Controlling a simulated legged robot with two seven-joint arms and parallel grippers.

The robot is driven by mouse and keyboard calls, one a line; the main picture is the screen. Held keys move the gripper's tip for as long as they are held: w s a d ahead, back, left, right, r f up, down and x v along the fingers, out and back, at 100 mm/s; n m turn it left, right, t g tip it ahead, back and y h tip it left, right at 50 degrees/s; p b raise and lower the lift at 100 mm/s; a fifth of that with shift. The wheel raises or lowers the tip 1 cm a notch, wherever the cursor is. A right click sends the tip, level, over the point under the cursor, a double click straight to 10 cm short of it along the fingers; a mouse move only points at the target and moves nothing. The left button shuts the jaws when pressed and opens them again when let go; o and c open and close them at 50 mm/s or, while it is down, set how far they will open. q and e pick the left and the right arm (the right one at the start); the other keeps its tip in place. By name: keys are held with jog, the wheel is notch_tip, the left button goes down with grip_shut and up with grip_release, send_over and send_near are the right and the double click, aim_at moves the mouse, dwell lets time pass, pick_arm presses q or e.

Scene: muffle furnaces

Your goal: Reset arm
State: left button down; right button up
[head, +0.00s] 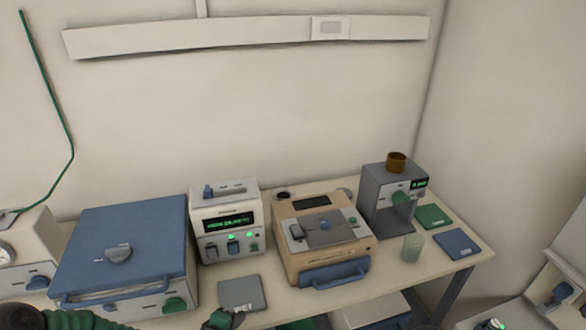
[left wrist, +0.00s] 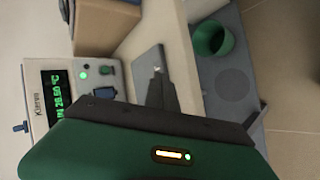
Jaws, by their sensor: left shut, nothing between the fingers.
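My left gripper (head: 222,317) shows at the bottom edge of the head view, dark green and black, in front of the table's near edge by a grey mat (head: 240,292). In the left wrist view its dark fingers (left wrist: 161,92) are together, with nothing between them. The green gripper body fills the lower part of that view. Part of my green left arm shows at the bottom left of the head view. My right gripper is in neither view.
On the table stand a blue-lidded box (head: 125,235), a white display unit (head: 230,225), a tan furnace (head: 320,240) and a grey device (head: 388,200). A green cup (left wrist: 213,40) sits on a lower grey surface.

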pick_arm(q)
jog(key=s+a+m+g+y, duration=0.2)
jog(key=s+m+g, duration=0.3)
jog(key=s+m, duration=0.35)
jog(key=s+a+r+m+g+y, duration=0.2)
jog(key=s+r+m, duration=0.3)
jog(key=s+r, duration=0.4)
jog(key=shift+a+r, duration=0.2)
jog(key=shift+r, duration=0.45)
jog(key=shift+s+d, duration=0.1)
jog(key=shift+d, duration=0.25)
jog(key=shift+a, duration=0.15)
dwell(5.1)
